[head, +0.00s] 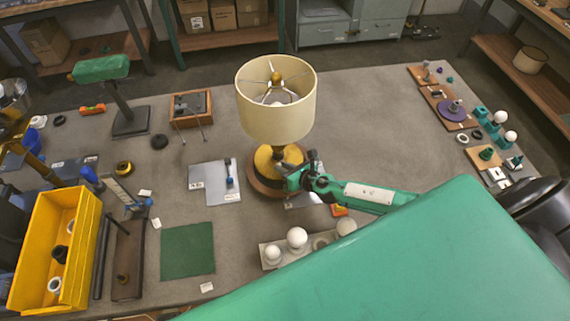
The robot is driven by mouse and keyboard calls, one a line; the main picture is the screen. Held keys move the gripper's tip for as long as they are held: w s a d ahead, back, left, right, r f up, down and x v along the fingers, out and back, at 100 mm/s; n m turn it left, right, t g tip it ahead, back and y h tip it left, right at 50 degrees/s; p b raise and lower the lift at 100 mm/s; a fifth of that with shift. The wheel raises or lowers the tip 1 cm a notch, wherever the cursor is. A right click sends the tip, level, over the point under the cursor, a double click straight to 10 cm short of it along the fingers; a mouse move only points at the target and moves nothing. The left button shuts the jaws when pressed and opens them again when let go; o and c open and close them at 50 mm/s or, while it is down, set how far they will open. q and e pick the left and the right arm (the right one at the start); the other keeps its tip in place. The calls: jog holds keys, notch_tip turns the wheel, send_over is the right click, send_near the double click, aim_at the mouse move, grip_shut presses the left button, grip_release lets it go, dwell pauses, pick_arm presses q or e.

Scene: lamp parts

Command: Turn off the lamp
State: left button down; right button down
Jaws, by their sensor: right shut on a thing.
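The lamp stands upright near the middle of the bench, with a cream drum shade (276,117) and a round brass and wood base (263,168). Its finial and wire frame show through the open top of the shade. I cannot clearly tell whether the bulb inside is lit. My right gripper (296,174) comes in from the right and is shut at the right side of the lamp's base, below the shade. The fingers hide the small part they grip, so I cannot make out the switch. My left gripper is not in view.
A row of white bulbs in a holder (297,250) stands in front of the lamp. A grey plate (214,190) and a green mat (187,251) lie to the left. A yellow bin (77,290) stands at the far left. Small lamp parts (451,108) line the right side.

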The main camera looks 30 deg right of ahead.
jog(key=shift+w+a+m+h+p, duration=0.1)
jog(key=shift+a+m+h+p, duration=0.15)
jog(key=shift+m+h+p, duration=0.2)
dwell(0.4)
jog(key=c, duration=1.3)
grip_release()
jog(key=shift+b+v, duration=1.65)
jog(key=shift+v, duration=5.25)
jog(key=shift+a+f, duration=0.1)
jog(key=shift+f, duration=0.1)
